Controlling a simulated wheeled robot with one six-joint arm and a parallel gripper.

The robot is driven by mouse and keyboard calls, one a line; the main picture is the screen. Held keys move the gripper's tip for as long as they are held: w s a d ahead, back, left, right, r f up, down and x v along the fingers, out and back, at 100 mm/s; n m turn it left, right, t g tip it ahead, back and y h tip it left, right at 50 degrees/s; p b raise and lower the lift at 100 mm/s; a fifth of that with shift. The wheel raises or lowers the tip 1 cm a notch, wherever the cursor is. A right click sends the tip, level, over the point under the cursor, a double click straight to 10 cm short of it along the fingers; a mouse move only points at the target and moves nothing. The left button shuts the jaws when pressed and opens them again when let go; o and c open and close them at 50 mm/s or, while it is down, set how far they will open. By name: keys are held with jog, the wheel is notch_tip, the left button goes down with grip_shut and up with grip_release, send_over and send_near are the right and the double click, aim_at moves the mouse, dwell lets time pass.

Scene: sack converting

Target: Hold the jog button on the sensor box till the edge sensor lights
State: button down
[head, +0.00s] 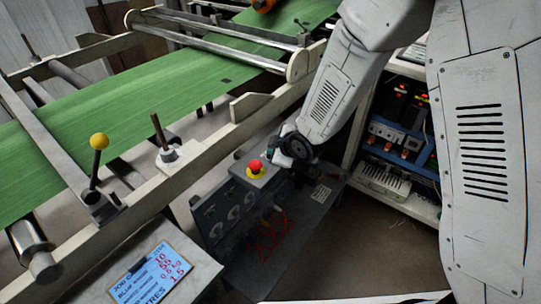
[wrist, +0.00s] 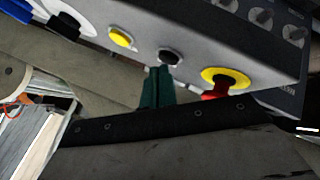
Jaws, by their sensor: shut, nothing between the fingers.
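The grey box (head: 232,192) stands below the machine rail in the head view, with a red mushroom button on a yellow collar (head: 256,168) on top. In the wrist view its button face (wrist: 205,58) crosses the top. A black button (wrist: 170,56) sits between a small yellow button (wrist: 121,37) and the red mushroom button (wrist: 214,88). My gripper (wrist: 160,70) is shut and empty, its green fingertips at the black button; I cannot tell whether they touch it. No label shows which button is jog. In the head view my gripper (head: 277,147) is beside the red button. I cannot identify the edge sensor.
A green web (head: 130,95) runs over the machine frame at left. A yellow-knobbed lever (head: 99,142) rises from the rail. A job display (head: 150,270) is at the front. An open cabinet (head: 395,130) with red lights stands right. Cables hang below the box.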

jog(key=shift+r, duration=2.95)
